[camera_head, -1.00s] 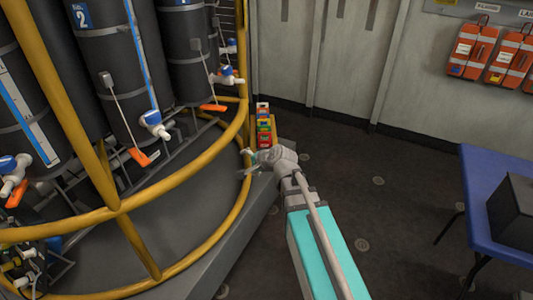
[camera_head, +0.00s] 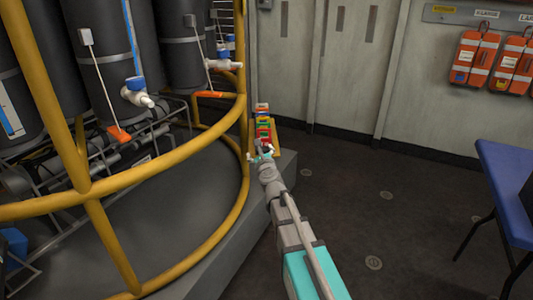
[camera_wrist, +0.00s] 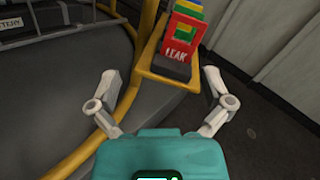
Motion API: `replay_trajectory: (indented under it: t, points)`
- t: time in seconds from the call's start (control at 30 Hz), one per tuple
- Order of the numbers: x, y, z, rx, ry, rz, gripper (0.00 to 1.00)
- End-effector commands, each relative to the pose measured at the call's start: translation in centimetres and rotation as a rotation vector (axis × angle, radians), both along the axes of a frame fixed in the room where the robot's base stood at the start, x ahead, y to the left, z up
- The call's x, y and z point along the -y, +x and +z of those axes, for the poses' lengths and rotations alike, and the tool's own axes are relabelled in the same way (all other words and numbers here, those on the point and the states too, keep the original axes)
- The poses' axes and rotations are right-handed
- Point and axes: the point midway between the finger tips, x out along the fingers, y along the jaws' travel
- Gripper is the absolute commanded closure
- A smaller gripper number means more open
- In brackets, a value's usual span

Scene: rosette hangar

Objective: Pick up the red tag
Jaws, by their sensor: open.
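The red tag (camera_wrist: 181,39), lettered "LEAK", stands at the near end of a row of coloured tags in a yellow holder (camera_wrist: 150,66) in the wrist view. A dark grey block sits just in front of it. My gripper (camera_wrist: 160,80) is open and empty, with its fingers spread to either side of the holder and short of the tag.
A yellow tubular rail (camera_head: 170,158) curves close on the left, in front of dark cylinders with valves (camera_head: 135,92). The holder is by the grey platform edge (camera_head: 225,245). Open floor (camera_head: 390,215) lies to the right, with a blue table (camera_head: 505,170) at the far right.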

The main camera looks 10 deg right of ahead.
Motion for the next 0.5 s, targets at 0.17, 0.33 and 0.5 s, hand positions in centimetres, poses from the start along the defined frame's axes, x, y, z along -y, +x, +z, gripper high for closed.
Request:
replay_trajectory:
  t: [0.17,0.33,0.5]
  points:
    - [1.6,1.0,-3.2,0.001,0.194,-0.105,0.00]
    - [2.5,1.2,-4.2,0.005,0.296,-0.157,0.00]
    - [2.7,1.3,-4.2,0.005,0.322,-0.169,0.00]
